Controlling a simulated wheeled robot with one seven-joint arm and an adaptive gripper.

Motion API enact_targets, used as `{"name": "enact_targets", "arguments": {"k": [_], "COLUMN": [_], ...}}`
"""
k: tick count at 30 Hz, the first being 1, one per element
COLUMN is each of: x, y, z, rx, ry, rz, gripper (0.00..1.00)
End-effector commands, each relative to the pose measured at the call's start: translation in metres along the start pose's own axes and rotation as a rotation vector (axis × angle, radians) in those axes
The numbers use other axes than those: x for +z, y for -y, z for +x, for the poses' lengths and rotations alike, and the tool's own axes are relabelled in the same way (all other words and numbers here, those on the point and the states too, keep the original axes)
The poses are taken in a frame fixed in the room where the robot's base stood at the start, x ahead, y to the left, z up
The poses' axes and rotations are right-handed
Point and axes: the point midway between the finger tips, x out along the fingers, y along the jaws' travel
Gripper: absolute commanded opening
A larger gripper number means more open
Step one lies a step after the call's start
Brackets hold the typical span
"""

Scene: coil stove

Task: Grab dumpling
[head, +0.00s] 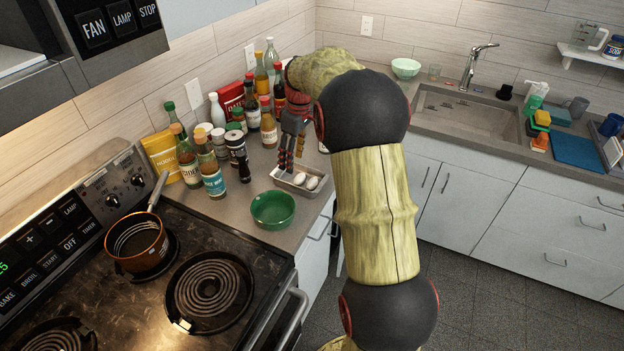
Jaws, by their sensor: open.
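Pale, rounded white pieces (312,183) that look like dumplings lie in the right part of a small metal tray (322,192) on the counter. They could also be eggs; the view is too small to tell. My gripper (286,167) points down over the left part of this tray, its dark fingers just left of the pale pieces. It is open, and I see nothing held in it. Whether the fingertips touch the tray is unclear. My arm comes from the lower right and hides part of the counter behind it.
A green bowl (273,209) sits in front of the tray. Several bottles and jars (214,182) crowd the counter to the left. A copper pot (138,243) stands on the coil stove (262,281). The sink (466,112) is at the back right.

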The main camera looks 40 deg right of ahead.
Motion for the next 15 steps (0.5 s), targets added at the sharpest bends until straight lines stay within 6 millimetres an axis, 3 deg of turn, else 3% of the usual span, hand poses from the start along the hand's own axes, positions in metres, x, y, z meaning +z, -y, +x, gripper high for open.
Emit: {"name": "enact_targets", "arguments": {"k": [1, 6, 10, 15], "x": [0.004, 0.019, 0.029, 0.035], "y": [-0.022, -0.074, -0.096, -0.106], "z": [0.012, 0.047, 0.067, 0.082], "rx": [-0.021, -0.069, -0.094, -0.107], "ry": [0.01, 0.021, 0.024, 0.024], "rz": [-0.007, -0.053, -0.076, -0.091], "gripper": [0.49, 0.49, 0.49, 0.49]}}
